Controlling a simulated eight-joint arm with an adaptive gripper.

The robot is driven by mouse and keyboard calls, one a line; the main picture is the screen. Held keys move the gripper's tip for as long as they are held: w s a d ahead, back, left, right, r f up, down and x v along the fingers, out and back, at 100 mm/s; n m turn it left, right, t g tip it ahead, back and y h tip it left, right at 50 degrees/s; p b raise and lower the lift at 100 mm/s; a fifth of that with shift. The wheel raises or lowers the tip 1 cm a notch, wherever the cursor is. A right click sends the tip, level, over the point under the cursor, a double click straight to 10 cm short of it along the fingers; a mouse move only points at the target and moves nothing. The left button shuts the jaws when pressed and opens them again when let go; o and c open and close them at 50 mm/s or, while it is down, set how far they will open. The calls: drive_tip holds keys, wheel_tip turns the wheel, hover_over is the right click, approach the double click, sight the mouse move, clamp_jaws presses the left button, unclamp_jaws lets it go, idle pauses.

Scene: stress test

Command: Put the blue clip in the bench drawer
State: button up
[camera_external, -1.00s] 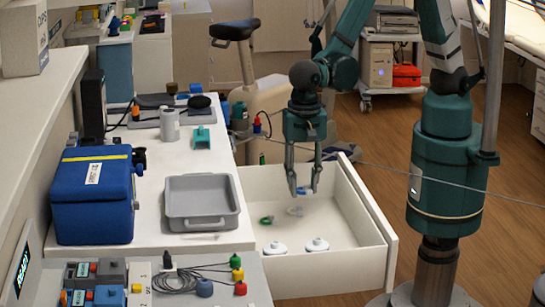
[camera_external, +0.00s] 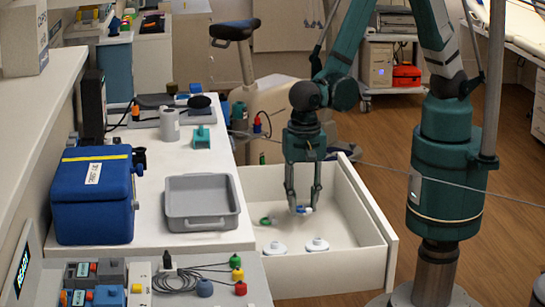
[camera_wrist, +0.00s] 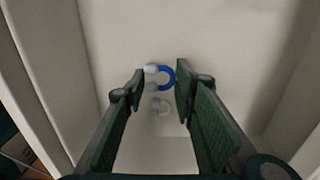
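The blue clip (camera_wrist: 168,77) spans the gap between my fingertips in the wrist view, its pale end at the left finger and its blue loop at the right. My gripper (camera_external: 303,207) is shut on it, pointing down inside the open bench drawer (camera_external: 371,205). The clip also shows as a small blue and white spot in the external view (camera_external: 305,210). It is low over the drawer floor; whether it touches the floor is hard to tell.
A green clip (camera_external: 266,220) and two white round items (camera_external: 275,248) (camera_external: 317,245) lie in the drawer. A faint pale thing (camera_wrist: 161,108) shows near the clip in the wrist view. A grey tray (camera_external: 201,222) and a blue box (camera_external: 94,213) stand on the bench left of the drawer.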

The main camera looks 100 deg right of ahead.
sight(302, 227)
drive_tip(key=shift+f, duration=0.6)
drive_tip(key=shift+f+b, duration=0.6)
drive_tip(key=shift+f, duration=1.25)
drive_tip(key=shift+f, duration=0.15)
drive_tip(key=o, duration=0.6)
drive_tip(key=shift+r+p, duration=1.45)
drive_tip(key=shift+r, duration=4.75)
